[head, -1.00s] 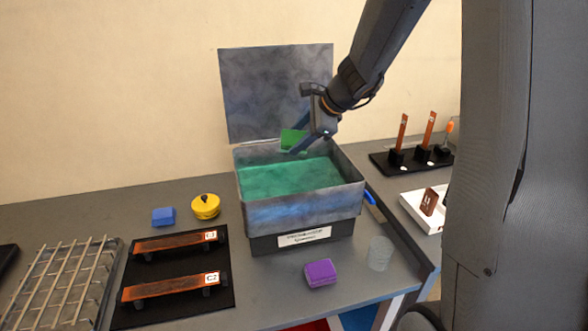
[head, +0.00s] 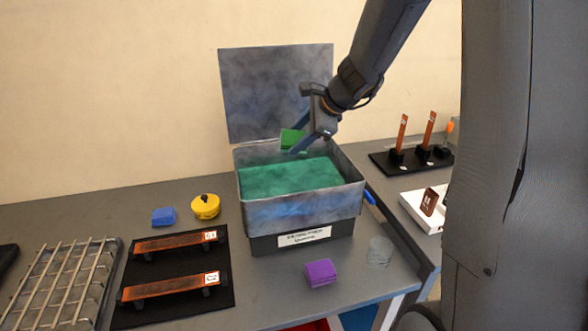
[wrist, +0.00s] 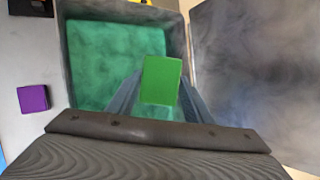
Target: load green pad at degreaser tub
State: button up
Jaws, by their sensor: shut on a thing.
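The green pad (head: 291,140) is held in my gripper (head: 306,142) above the back part of the degreaser tub (head: 300,213). In the wrist view the green pad (wrist: 161,80) sits between the two fingers of my gripper (wrist: 160,88), which are shut on it. The tub is a grey metal box with its lid (head: 275,90) raised at the back. Green liquid (head: 290,178) shows inside it, and the pad appears to be above the liquid. A label is on the tub's front.
A purple pad (head: 321,273) and a clear cup (head: 380,252) stand in front of the tub. A blue pad (head: 164,217), a yellow round container (head: 205,206), copper bars on a black mat (head: 190,298) and a wire rack (head: 62,285) lie left. A white tray (head: 410,205) is right.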

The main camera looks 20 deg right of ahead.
aim_at(290, 132)
jog(key=shift+r, duration=0.1)
notch_tip(290, 132, up, 4)
jog(key=p, duration=0.3)
jog(key=shift+p, duration=0.3)
dwell(0.4)
jog(key=w+d+f+m+h+b, duration=0.2)
jog(key=w+d+f+m+b, duration=0.1)
jog(key=f, duration=0.4)
jog(key=w+d+f+m+t+h+b, duration=0.1)
jog(key=w+d+f+m+h+b, duration=0.1)
jog(key=f, duration=0.6)
jog(key=shift+w+d+m+h+b, duration=0.3)
jog(key=shift+w+d+m+b, duration=0.3)
jog(key=shift+w+m+b, duration=0.4)
